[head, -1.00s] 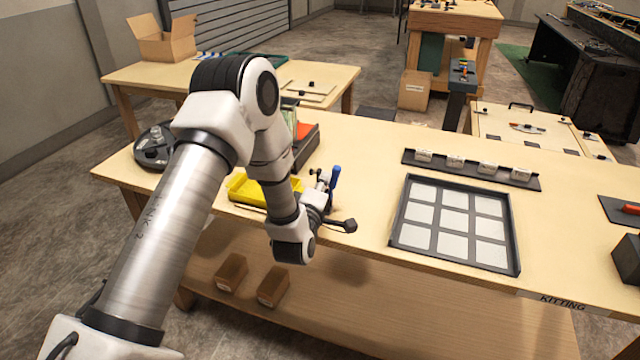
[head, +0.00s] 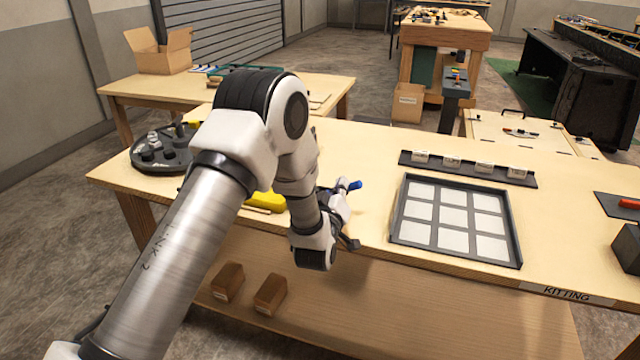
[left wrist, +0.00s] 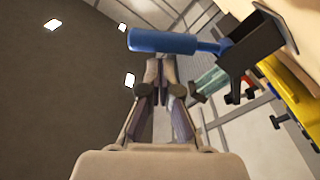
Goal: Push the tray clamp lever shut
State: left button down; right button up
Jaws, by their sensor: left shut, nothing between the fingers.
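The clamp lever's blue handle (head: 354,185) shows just past my left wrist in the head view, lying nearly level and pointing right. In the left wrist view the blue handle (left wrist: 175,42) runs across the top from a black clamp body (left wrist: 258,45). My left gripper (left wrist: 160,72) is shut and empty, its fingertips just below the handle in that picture; I cannot tell whether they touch it. In the head view my arm hides most of the clamp. The dark-framed tray (head: 397,215) with white pads lies to the right. My right gripper is not in view.
A yellow bin (head: 266,201) stands behind my left forearm, and a round dark holder (head: 150,158) is at the table's left end. A dark strip with white blocks (head: 485,168) lies behind the tray. The tabletop between clamp and tray is clear.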

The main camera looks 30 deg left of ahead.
aim_at(351, 190)
pick_arm(q)
jog(key=m, duration=0.1)
jog(key=d+f+m+b, duration=0.1)
jog(key=f+m+b, duration=0.1)
jog(key=m, duration=0.1)
jog(key=shift+w+d, duration=0.15)
jog(key=shift+d, duration=0.15)
jog(key=shift+d+f, duration=0.2)
jog(key=shift+b, duration=0.3)
jog(key=shift+f, duration=0.1)
